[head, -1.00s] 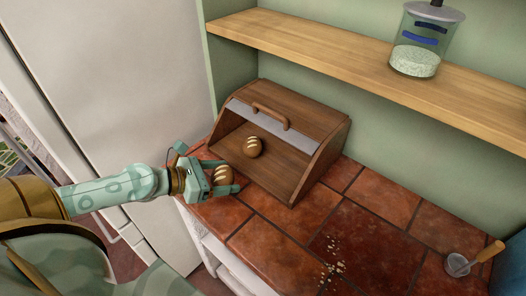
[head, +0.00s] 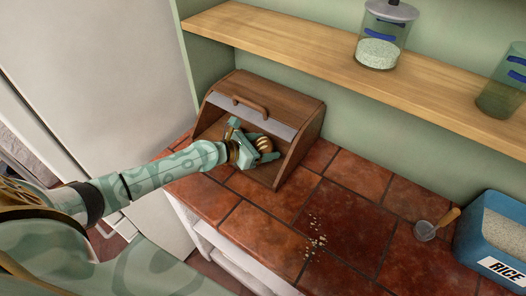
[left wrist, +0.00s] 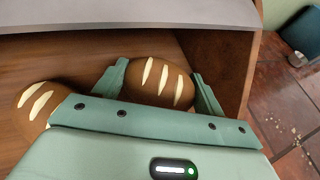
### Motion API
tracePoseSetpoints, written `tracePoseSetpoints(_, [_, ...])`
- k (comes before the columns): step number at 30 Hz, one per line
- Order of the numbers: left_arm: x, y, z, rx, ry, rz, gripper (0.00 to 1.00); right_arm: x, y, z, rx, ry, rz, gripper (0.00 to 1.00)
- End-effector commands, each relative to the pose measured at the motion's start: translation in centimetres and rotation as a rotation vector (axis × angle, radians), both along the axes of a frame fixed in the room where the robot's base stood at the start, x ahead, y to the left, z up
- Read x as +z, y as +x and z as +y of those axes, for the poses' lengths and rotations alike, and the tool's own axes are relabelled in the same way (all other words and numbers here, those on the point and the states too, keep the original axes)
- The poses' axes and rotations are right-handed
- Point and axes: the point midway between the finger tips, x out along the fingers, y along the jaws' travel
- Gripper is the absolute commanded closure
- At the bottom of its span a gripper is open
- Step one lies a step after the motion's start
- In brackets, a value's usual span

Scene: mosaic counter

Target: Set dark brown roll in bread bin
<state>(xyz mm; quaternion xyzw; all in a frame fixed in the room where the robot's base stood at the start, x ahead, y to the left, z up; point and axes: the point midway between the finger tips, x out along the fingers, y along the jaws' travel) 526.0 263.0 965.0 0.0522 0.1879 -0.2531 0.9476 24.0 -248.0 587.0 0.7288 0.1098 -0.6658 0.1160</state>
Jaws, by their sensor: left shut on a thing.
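The wooden bread bin (head: 301,145) stands on the tiled counter with its front open and its lid raised; its inside also fills much of the left wrist view (left wrist: 60,62). My left gripper (head: 259,146) is inside the bin's opening, near its right side, shut on a brown roll (head: 265,145) with pale slashes. In the left wrist view this roll (left wrist: 158,83) sits between the two fingers. A second brown roll (left wrist: 36,107) with pale slashes lies in the bin to the left of the gripper; the gripper hides it in the head view. My right gripper is out of view.
A wooden shelf (head: 330,70) with glass jars (head: 379,50) runs above the bin. Crumbs (head: 316,235) lie on the counter. A scoop (head: 432,226) and a blue rice container (head: 490,235) stand at the right. The front tiles are mostly clear.

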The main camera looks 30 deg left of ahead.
Motion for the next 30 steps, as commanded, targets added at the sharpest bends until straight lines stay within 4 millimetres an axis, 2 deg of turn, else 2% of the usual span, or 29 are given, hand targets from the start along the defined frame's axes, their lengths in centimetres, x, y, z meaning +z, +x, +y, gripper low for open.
tracePoseSetpoints(1, [-1.8,0.0,0.0,0.0,-0.001,0.004,0.52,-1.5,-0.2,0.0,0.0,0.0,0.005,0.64])
tracePoseSetpoints(3, [-2.3,0.0,0.0,0.001,0.0,0.004,0.52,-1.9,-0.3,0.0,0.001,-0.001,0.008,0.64])
tracePoseSetpoints(9, [-1.8,-0.1,0.0,0.0,-0.001,0.0,0.52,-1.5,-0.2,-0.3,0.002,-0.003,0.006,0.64])
tracePoseSetpoints(14, [-2.3,-0.1,0.0,0.001,-0.001,0.002,0.52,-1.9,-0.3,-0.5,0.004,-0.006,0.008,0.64])
tracePoseSetpoints(15, [-2.2,-0.1,0.0,0.001,-0.001,0.002,0.19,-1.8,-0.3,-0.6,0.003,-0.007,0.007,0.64])
tracePoseSetpoints(16, [-2.1,-0.1,0.0,0.001,-0.001,0.002,0.1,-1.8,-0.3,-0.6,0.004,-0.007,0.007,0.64])
tracePoseSetpoints(17, [-2.1,-0.1,0.0,0.001,-0.002,0.001,0.08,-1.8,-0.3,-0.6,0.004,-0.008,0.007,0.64])
tracePoseSetpoints(26, [-1.8,-0.1,0.0,0.0,0.0,0.0,0.08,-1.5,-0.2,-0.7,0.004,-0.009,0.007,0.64])
tracePoseSetpoints(30, [-1.1,-1.4,0.9,0.001,0.001,0.002,0.08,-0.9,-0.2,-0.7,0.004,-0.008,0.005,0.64])
